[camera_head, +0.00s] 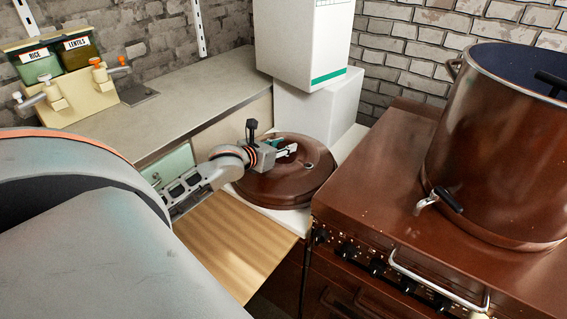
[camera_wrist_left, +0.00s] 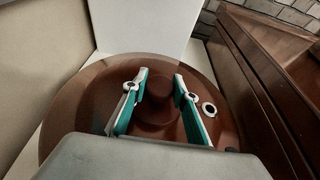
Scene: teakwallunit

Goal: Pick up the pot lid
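The pot lid (camera_head: 300,187) is a round, glossy brown disc lying on a white surface between the counter and the stove. In the left wrist view the lid (camera_wrist_left: 75,118) fills the middle, with a round raised knob (camera_wrist_left: 158,112) at its centre and a small ringed hole to the right. My left gripper (camera_head: 289,150) is above the lid; in the left wrist view its two green-and-grey fingers (camera_wrist_left: 160,76) are spread with the knob between them. A gap shows on each side of the knob. Finger height relative to the knob is unclear. My right gripper is not in view.
A large brown pot (camera_head: 495,150) with a tap stands on the brown stove (camera_head: 370,195) at right. White boxes (camera_head: 318,105) are stacked behind the lid. A grey counter (camera_head: 190,100) and wooden board (camera_head: 235,245) lie left. Labelled containers (camera_head: 60,60) stand at the back left.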

